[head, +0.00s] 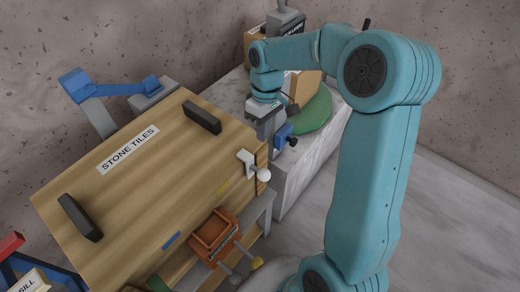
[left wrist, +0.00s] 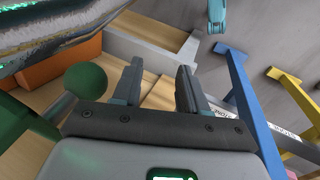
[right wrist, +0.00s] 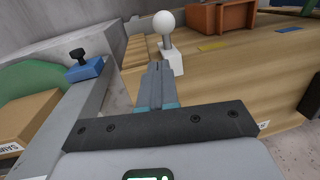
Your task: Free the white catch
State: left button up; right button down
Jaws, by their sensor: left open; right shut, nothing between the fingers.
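The white catch (head: 248,160), with a round white knob (head: 264,174), sits at the right edge of the wooden lid marked STONE TILES (head: 165,178). In the right wrist view the white catch (right wrist: 171,62) stands just beyond my right fingertips, its knob (right wrist: 164,20) upright on a grey stem. My right gripper (head: 268,142) is shut and empty, pointing down beside the catch; the right wrist view also shows its closed fingers (right wrist: 157,72). I cannot tell whether it touches the catch. My left gripper (left wrist: 160,72) is open and empty, and does not show in the head view.
Two dark handles (head: 202,117) stand on the lid. A blue clamp (head: 286,133) with a black knob is on the stone slab (head: 300,160). A green ball (left wrist: 85,80) is close beside my left fingers.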

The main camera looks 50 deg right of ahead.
send_over(255, 171)
jog(key=d, duration=0.3)
notch_tip(255, 171, down, 8)
pick_arm(q)
jog(key=shift+s, duration=0.25)
pick_arm(e)
jog(key=shift+s+a+f, duration=0.1)
jog(key=shift+a+f, duration=0.1)
jog(key=shift+f, duration=0.6)
pick_arm(q)
jog(key=shift+s+f, duration=0.1)
jog(key=shift+f, duration=0.05)
